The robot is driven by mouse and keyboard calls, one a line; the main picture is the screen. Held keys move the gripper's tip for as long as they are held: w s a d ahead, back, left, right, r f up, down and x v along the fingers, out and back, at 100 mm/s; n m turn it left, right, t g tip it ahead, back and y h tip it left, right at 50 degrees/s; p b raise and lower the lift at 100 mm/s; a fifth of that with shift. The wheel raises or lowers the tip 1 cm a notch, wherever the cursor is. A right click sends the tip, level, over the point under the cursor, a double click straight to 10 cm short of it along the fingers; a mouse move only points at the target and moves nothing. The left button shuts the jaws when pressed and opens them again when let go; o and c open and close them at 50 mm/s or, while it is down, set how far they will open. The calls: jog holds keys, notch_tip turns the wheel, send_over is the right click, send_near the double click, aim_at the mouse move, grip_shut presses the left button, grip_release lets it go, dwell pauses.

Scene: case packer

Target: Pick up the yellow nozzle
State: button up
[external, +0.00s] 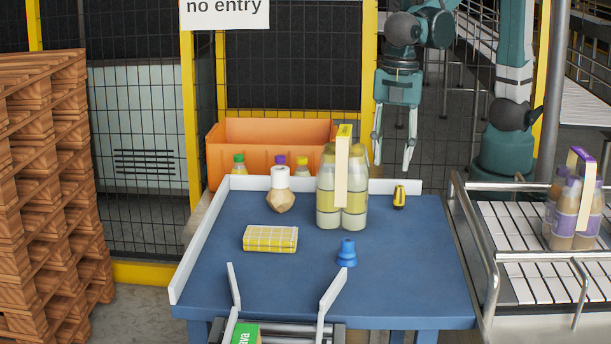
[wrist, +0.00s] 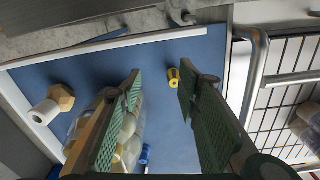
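The yellow nozzle (external: 399,197), a small yellow piece with dark parts, is at the back right of the blue table (external: 400,285), right of the bottle pack. In the wrist view the yellow nozzle (wrist: 173,78) shows between my fingertips in the picture, nearer the right one. My gripper (external: 392,152) hangs above the table's back edge, fingers pointing down and spread. In the wrist view my gripper (wrist: 160,84) is open, with nothing between its green pads. It is apart from the nozzle.
A pack of bottles (external: 328,205) with a tall yellow handle stands left of the nozzle. A blue nozzle-like piece (external: 347,252), a yellow checked block (external: 270,238) and a white roll by a wooden block (external: 280,200) are also there. A white rim (external: 408,187) borders the back. The front right is clear.

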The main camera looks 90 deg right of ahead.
aim_at(400, 187)
jog(key=shift+n, duration=0.7)
jog(key=a, duration=0.1)
jog(key=s+a, duration=0.1)
jog(key=s+a+f, duration=0.1)
jog(key=shift+a+f, duration=0.1)
jog(key=shift+a, duration=0.3)
jog(key=shift+f, duration=0.15)
jog(key=shift+w+f, duration=0.1)
jog(key=shift+f, duration=1.05)
jog(key=shift+f, duration=0.15)
jog(key=shift+d+f, duration=0.1)
jog(key=shift+f, duration=2.35)
jog(key=c, duration=1)
